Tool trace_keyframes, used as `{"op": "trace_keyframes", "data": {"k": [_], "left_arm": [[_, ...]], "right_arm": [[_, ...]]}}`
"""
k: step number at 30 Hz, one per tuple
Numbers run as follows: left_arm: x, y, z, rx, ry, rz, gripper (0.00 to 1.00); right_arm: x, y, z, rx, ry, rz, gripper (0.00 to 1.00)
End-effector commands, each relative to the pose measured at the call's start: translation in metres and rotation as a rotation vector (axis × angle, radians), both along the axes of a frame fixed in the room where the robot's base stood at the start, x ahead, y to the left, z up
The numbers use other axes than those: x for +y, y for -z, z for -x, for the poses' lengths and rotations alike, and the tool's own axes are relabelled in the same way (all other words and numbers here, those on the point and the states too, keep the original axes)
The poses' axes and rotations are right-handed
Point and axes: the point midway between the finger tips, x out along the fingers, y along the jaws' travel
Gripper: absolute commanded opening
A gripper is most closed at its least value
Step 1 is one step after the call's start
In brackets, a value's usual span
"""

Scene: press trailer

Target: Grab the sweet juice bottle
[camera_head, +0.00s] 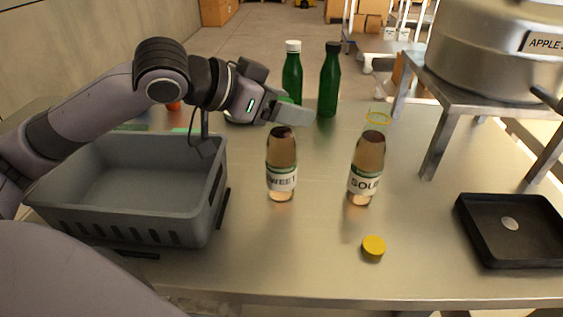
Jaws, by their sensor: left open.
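The sweet juice bottle (282,165) stands upright near the middle of the metal table, with a label reading "SWEET" and a dark open-looking top. My left gripper (296,115) is open and empty, just above and behind the top of this bottle; I cannot tell whether it touches it. A similar bottle labelled "SOUR" (366,168) stands upright to the right, apart from the sweet one. My right gripper is not in view.
A grey crate (118,236) stands on the left. Two green bottles (329,82) stand behind. A yellow cap (373,246) lies in front, a black tray (485,250) at right, below a steel stand (437,145) with a large pot (493,55).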

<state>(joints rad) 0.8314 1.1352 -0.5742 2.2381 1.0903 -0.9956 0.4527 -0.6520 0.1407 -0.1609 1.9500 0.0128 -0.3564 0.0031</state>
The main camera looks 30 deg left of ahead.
Motion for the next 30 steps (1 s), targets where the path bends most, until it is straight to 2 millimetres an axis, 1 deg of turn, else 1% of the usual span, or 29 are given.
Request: {"op": "trace_keyframes", "data": {"k": [4,11,12,14,15,17,18,19,30], "left_arm": [[-0.0048,0.0051,-0.0075,0.000,0.000,-0.001,0.70],[-0.0051,0.0060,-0.0085,0.000,0.000,-0.002,0.70],[-0.0051,0.0060,-0.0085,0.000,0.000,-0.002,0.67],[-0.0051,0.0059,-0.0084,0.000,0.000,-0.002,0.47],[-0.0051,0.0059,-0.0084,0.000,0.000,-0.001,0.34],[-0.0051,0.0059,-0.0083,0.000,0.000,-0.001,0.14],[-0.0051,0.0059,-0.0083,0.000,0.000,-0.001,0.01],[-0.0051,0.0059,-0.0083,0.000,0.000,-0.001,0.00],[-0.0051,0.0059,-0.0082,0.000,0.000,-0.001,0.00]], "right_arm": [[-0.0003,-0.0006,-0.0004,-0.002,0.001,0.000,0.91],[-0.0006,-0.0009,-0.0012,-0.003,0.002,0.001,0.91],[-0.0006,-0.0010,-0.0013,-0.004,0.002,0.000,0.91],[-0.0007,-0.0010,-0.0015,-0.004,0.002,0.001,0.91],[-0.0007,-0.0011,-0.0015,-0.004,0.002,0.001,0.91],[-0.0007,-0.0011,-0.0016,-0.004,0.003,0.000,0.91],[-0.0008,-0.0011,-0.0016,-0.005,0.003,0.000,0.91],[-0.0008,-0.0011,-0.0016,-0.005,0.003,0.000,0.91],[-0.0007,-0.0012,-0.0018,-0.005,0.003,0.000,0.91]]}}
